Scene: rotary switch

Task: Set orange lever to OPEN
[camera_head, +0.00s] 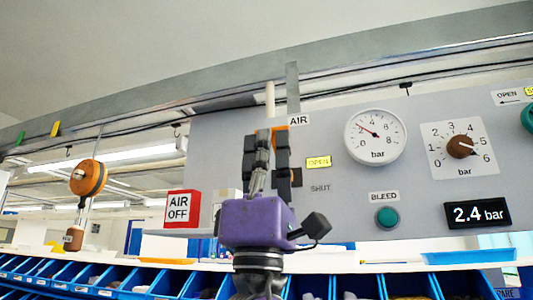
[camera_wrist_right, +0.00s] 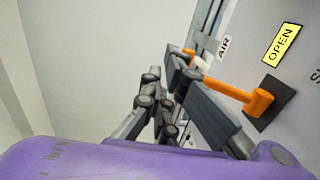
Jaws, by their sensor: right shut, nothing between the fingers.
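The orange lever (camera_wrist_right: 228,89) shows in the right wrist view. Its hub sits at a dark plate (camera_wrist_right: 270,104) on the grey panel, and its arm runs up and left behind my fingers. In the head view only bits of the lever (camera_head: 297,176) show past my gripper. My right gripper (camera_head: 266,138) is shut and empty in front of the lever; it also shows in the right wrist view (camera_wrist_right: 176,72). It overlaps the lever, but I cannot tell if they touch. A yellow OPEN label (camera_head: 319,162) is above a plain SHUT label (camera_head: 321,188). My left gripper is not in view.
The panel (camera_head: 340,210) also bears a pressure gauge (camera_head: 376,137), a brown rotary knob (camera_head: 460,147), a green BLEED button (camera_head: 387,218) and a 2.4 bar display (camera_head: 478,214). A red AIR OFF sign (camera_head: 181,208) is at left. Blue bins (camera_head: 60,276) line the bottom.

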